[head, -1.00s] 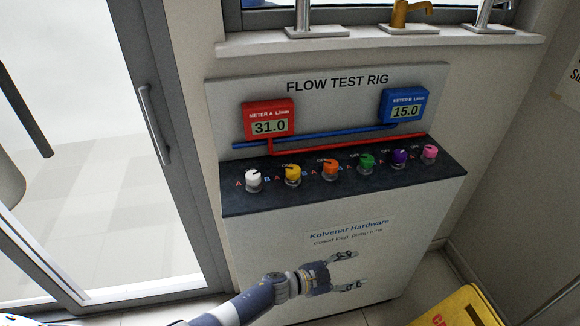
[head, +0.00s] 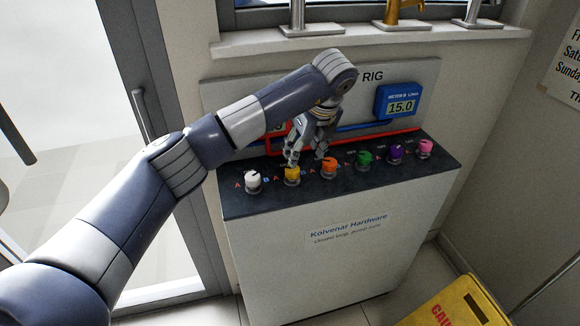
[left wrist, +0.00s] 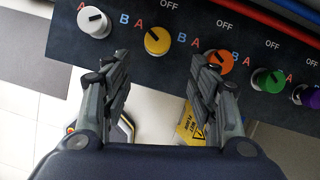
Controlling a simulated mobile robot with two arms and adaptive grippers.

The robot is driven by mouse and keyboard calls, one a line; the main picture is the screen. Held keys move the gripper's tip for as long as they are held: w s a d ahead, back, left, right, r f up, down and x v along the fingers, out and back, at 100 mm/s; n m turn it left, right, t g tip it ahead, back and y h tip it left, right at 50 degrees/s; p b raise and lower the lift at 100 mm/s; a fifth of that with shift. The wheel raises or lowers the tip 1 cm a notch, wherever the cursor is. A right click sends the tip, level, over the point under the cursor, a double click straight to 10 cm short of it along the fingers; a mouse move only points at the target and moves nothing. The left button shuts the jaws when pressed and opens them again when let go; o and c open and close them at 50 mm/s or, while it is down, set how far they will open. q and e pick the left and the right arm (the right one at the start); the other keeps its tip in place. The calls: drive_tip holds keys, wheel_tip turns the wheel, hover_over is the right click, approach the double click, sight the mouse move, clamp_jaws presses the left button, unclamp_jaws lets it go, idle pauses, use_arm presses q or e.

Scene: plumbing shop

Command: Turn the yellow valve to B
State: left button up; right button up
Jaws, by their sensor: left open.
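The yellow valve (head: 292,179) is a round knob on the dark panel top, second from the left, partly covered by my gripper in the head view. In the left wrist view the yellow knob (left wrist: 157,41) has a dark mark toward its upper left, on the side of the letter A. B is to its right and OFF is above. My left gripper (head: 307,157) is over the panel at the yellow and orange knobs. In the left wrist view its open fingers (left wrist: 161,62) are apart, with the yellow knob ahead of the gap; contact cannot be told.
A white knob (head: 253,182) is to the left of the yellow one. Orange (head: 329,169), green (head: 364,159), purple (head: 395,152) and pink (head: 425,148) knobs are to the right. The blue meter (head: 400,101) reads 15.0. Pipes run behind the knobs.

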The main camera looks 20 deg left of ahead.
sight(294, 170)
use_arm(q)
drive_tip(key=shift+y, duration=0.3)
drive_tip(key=p+x, duration=0.1)
drive_tip(key=x, duration=0.5)
drive_tip(key=p+x, duration=0.1)
drive_tip(key=x, duration=0.3)
drive_tip(key=shift+w+a+r+p, duration=0.1)
drive_tip(key=shift+w+a+p, duration=0.25)
drive_tip(key=shift+a, duration=0.1)
drive_tip(key=shift+s, duration=0.1)
drive_tip(key=c, duration=1.1)
